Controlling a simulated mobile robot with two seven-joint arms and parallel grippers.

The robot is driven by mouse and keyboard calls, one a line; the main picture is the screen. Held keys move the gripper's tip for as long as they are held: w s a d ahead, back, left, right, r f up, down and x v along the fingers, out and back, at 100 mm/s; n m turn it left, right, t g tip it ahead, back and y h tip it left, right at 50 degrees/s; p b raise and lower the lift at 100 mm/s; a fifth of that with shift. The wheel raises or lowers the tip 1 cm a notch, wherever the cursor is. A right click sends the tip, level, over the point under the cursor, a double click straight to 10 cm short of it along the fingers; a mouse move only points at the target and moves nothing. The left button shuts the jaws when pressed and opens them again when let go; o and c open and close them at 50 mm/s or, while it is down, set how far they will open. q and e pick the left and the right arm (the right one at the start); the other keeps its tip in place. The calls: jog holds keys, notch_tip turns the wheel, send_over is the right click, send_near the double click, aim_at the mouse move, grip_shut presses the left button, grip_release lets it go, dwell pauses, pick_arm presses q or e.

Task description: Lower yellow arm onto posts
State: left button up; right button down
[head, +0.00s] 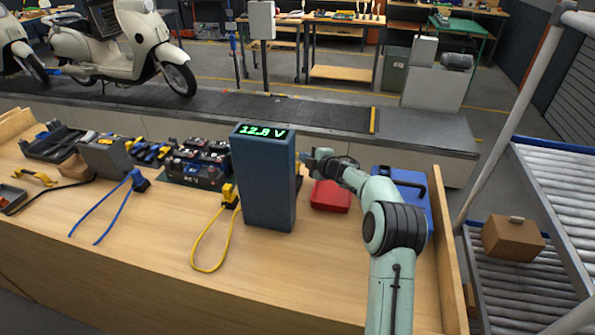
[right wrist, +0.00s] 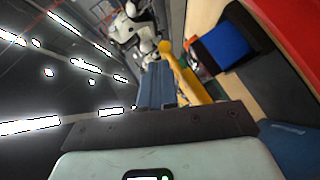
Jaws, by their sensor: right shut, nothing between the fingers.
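A yellow arm (right wrist: 184,72) shows in the right wrist view, slanting just beyond my right gripper beside a blue upright body. In the head view, a tall dark blue box (head: 265,182) with a green "12.8 V" display stands on the bench and likely hides most of that arm. A yellow clip (head: 230,194) with a yellow cable loop sits against its left side. A low dark unit (head: 195,172) with terminals lies left of it; I cannot make out which parts are the posts. My right gripper (head: 312,160) is shut and empty, just right of the box. My left gripper is not in view.
A red box (head: 330,196) and a blue case (head: 408,192) stand near my right arm. A blue cable (head: 100,212), a grey block (head: 106,158) and a black tray (head: 52,143) lie to the left. The bench front (head: 130,240) is mostly clear. A conveyor runs behind.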

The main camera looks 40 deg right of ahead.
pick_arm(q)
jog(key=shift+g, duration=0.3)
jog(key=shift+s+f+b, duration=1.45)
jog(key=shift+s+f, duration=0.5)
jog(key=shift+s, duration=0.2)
pick_arm(e)
jog(key=v, duration=1.3)
jog(key=shift+s, duration=0.25)
jog(key=shift+a, duration=0.1)
